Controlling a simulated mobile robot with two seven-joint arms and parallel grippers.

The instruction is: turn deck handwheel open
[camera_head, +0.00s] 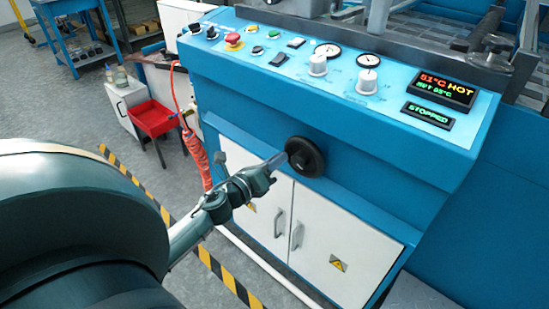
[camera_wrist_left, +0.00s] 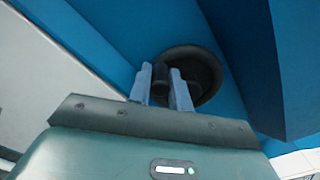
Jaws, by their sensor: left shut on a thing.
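The black deck handwheel (camera_head: 305,157) is on the front face of the blue machine, below the control deck. My left gripper (camera_head: 279,159) reaches it from the left, with its fingertips at the wheel's left side. In the left wrist view, the gripper's two pale fingers (camera_wrist_left: 162,82) are shut on a small dark handle of the handwheel (camera_wrist_left: 205,75). The wheel's round rim shows behind and to the right of the fingers. My right gripper is not in view.
White cabinet doors (camera_head: 318,250) lie below the wheel.

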